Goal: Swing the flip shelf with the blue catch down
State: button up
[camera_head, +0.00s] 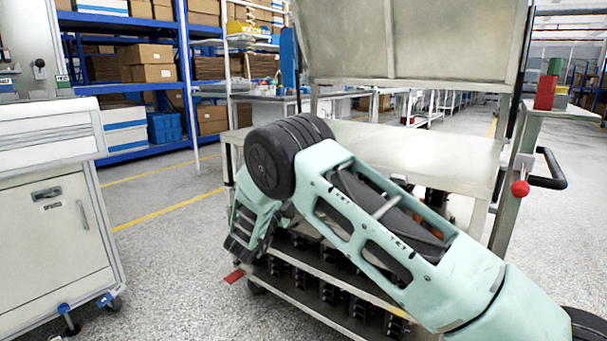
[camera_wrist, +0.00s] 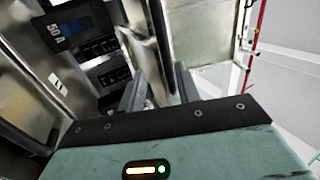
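In the head view a large grey-beige panel (camera_head: 440,40) stands upright at the back of a metal cart (camera_head: 430,155). A narrow blue piece (camera_head: 288,58) shows at its left edge; I cannot tell whether it is the blue catch. No shelf is clearly marked as the blue-catch one. My arm crosses in front of the cart and hides its left front; my fingertips are hidden there. In the wrist view my gripper (camera_wrist: 160,88) has its two grey fingers apart. A metal edge or post (camera_wrist: 150,45) shows beyond and between them; contact cannot be told.
A side shelf (camera_head: 570,112) at the cart's right carries a red block (camera_head: 545,92); a red ball knob (camera_head: 520,188) is below. A grey cabinet (camera_head: 55,220) stands left, with open floor between. A 50 A breaker (camera_wrist: 75,32) is close in the wrist view.

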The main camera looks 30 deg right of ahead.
jog(key=p+v, duration=0.1)
jog(key=v, duration=1)
jog(key=shift+s+a+f, duration=0.2)
jog(key=shift+a, duration=0.1)
